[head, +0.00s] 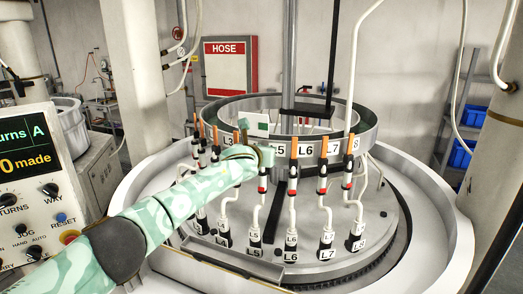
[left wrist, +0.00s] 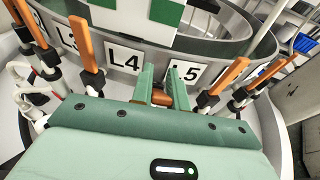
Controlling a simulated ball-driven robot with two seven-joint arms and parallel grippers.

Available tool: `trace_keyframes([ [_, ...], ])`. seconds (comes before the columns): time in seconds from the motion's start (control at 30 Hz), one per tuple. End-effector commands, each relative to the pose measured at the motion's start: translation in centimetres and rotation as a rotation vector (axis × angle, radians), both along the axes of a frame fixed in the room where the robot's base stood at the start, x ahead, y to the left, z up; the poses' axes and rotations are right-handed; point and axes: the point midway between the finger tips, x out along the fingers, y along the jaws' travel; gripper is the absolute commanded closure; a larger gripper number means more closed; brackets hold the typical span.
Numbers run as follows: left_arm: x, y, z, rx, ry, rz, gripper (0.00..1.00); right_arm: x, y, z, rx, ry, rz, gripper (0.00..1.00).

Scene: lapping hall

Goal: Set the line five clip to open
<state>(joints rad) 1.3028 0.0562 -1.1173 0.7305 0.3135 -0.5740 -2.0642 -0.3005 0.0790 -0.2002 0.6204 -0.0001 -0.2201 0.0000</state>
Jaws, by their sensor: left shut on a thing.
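The line five clip shows in the left wrist view as a short orange piece (left wrist: 160,97) between the two pale green fingers of my left gripper (left wrist: 163,82). The fingers are shut on it, in front of the ring beside the L5 label (left wrist: 190,73). In the head view my left gripper (head: 257,149) covers most of this clip. Its white hose (head: 256,214) runs down below the gripper to a base tag marked L5 (head: 254,237). Whether the clip is open or closed cannot be told. My right gripper is in neither view.
Orange handles of line six (head: 294,145), line seven (head: 323,147) and line eight (head: 349,146) stand close on the right. More handles stand left, one near the L4 label (left wrist: 123,62). The metal ring (head: 365,125) is just behind. A control panel (head: 30,185) is at left.

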Motion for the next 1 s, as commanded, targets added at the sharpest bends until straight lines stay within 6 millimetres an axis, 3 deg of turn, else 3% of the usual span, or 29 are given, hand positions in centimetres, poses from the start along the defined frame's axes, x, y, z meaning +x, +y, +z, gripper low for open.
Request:
trace_keyframes([
  [0.23, 0.0, 0.0, 0.1, 0.0, -0.002, 0.0, 1.0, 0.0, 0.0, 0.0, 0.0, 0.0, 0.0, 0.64],
  [0.27, 0.0, 0.0, 0.2, 0.0, -0.002, 0.0, 0.81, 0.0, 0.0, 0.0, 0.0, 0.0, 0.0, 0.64],
  [0.33, 0.0, 0.0, 0.1, 0.0, -0.002, 0.0, 0.62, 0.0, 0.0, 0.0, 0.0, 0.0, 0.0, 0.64],
  [0.77, -0.4, 0.1, 0.1, -0.001, -0.002, -0.001, 0.62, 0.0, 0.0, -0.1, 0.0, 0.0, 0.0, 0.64],
  [1.0, -3.0, 0.7, 0.6, -0.001, -0.003, -0.002, 0.62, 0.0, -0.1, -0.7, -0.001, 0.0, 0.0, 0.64],
])
